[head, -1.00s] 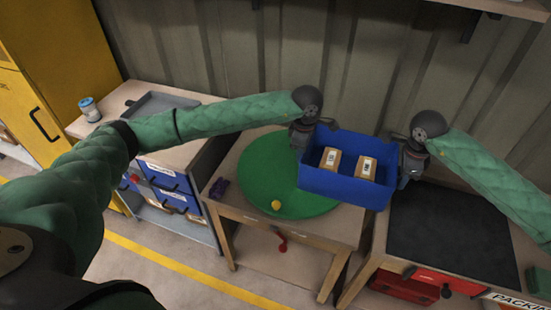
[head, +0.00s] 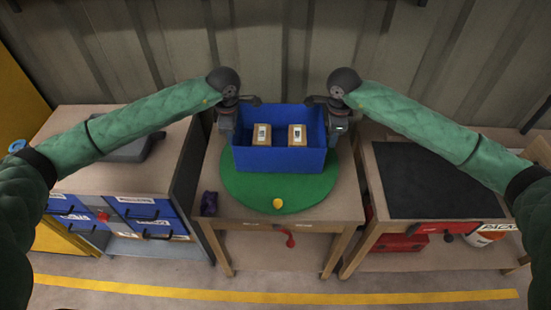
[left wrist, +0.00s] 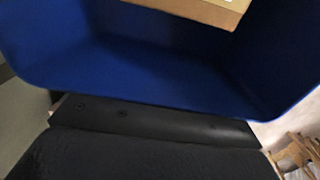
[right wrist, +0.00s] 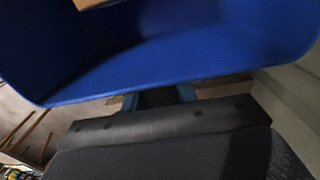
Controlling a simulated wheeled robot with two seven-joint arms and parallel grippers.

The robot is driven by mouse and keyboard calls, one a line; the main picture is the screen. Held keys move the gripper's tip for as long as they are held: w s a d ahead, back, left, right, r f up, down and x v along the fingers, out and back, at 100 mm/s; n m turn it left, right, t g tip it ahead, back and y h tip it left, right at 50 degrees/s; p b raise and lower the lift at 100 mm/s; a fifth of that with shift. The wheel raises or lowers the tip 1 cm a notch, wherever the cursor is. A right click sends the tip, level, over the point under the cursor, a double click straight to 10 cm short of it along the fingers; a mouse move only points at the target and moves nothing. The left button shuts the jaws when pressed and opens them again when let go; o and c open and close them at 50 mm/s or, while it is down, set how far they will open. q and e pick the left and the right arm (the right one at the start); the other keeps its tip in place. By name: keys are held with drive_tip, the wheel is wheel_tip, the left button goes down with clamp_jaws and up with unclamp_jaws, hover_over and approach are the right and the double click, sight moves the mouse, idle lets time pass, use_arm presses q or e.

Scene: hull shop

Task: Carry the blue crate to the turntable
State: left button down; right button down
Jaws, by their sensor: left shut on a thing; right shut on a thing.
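The blue crate (head: 278,160) is held level between my two grippers, over the green turntable (head: 278,192). Two brown boxes with labels (head: 262,135) (head: 297,135) are inside it. My left gripper (head: 236,122) is shut on the crate's left end, and my right gripper (head: 328,122) is shut on its right end. The crate's blue wall fills much of the left wrist view (left wrist: 150,75) and the right wrist view (right wrist: 170,60). I cannot tell whether the crate's underside touches the turntable. The back of the turntable is hidden behind the crate.
A yellow knob or ball (head: 278,204) sits at the turntable's front edge. A dark purple object (head: 209,203) lies on the wooden table's left side. A bench with a black mat (head: 435,180) stands right, a drawer bench with a grey tray (head: 130,150) left. A corrugated wall is behind.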

use_arm(q)
drive_tip(key=shift+a+f, duration=0.1)
drive_tip(key=shift+a, duration=0.05)
use_arm(e)
drive_tip(key=shift+a, duration=0.2)
use_arm(q)
drive_tip(key=shift+f, duration=0.15)
use_arm(e)
drive_tip(key=shift+d+f, duration=0.1)
drive_tip(key=shift+f, duration=0.1)
